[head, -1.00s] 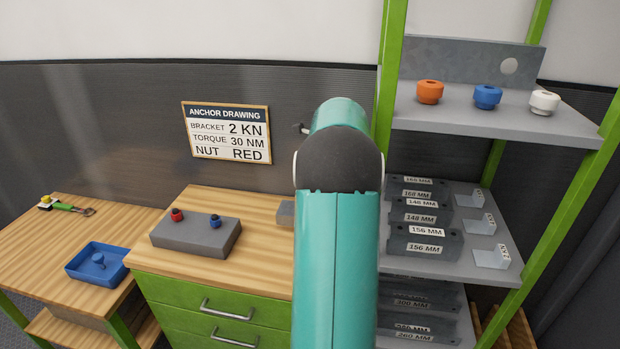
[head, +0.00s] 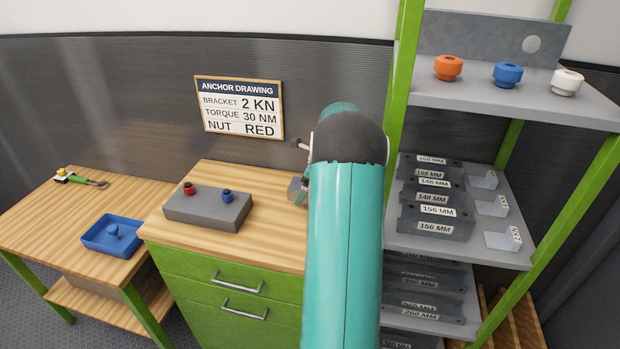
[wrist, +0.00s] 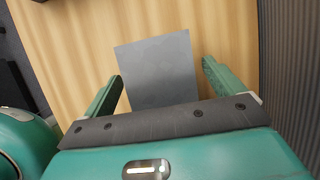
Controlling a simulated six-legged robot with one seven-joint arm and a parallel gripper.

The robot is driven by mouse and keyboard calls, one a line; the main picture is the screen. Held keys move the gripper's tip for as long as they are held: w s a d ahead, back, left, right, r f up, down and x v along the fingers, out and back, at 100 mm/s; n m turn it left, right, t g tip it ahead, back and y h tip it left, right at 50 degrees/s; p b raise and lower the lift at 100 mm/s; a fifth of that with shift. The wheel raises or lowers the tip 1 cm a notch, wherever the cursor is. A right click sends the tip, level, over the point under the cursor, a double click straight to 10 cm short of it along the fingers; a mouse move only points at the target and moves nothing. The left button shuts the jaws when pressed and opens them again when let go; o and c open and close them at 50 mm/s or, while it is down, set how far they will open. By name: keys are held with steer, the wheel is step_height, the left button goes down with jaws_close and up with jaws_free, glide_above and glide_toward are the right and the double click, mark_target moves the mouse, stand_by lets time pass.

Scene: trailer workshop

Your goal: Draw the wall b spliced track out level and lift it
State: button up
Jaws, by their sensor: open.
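No part in view carries a readable "wall b" label, so I cannot tell which is the spliced track. In the wrist view my gripper (wrist: 160,74) is open over a wooden top, with a flat grey piece (wrist: 158,68) between its fingers. Gaps show on both sides of that piece, and its near end is hidden by the gripper body. In the head view a small grey block (head: 295,188) shows at the right of the cabinet top, partly behind my arm, which hides most of the gripper. Stacked grey channel pieces with millimetre labels (head: 434,219) lie on the middle shelf.
A green-framed rack (head: 402,80) stands right of the cabinet (head: 230,285). A grey block with red and blue knobs (head: 207,210) sits on the cabinet top. A blue tray (head: 95,236) lies on the left bench. An anchor drawing sign (head: 240,107) hangs on the wall.

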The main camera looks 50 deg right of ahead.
steer(key=shift+w+f, duration=0.1)
steer(key=shift+f, duration=0.15)
steer(key=shift+c, duration=0.2)
steer(key=c, duration=1.1)
steer(key=o, duration=0.4)
steer(key=c, duration=0.4)
steer(key=shift+r, duration=0.15)
steer(key=shift+r, duration=0.1)
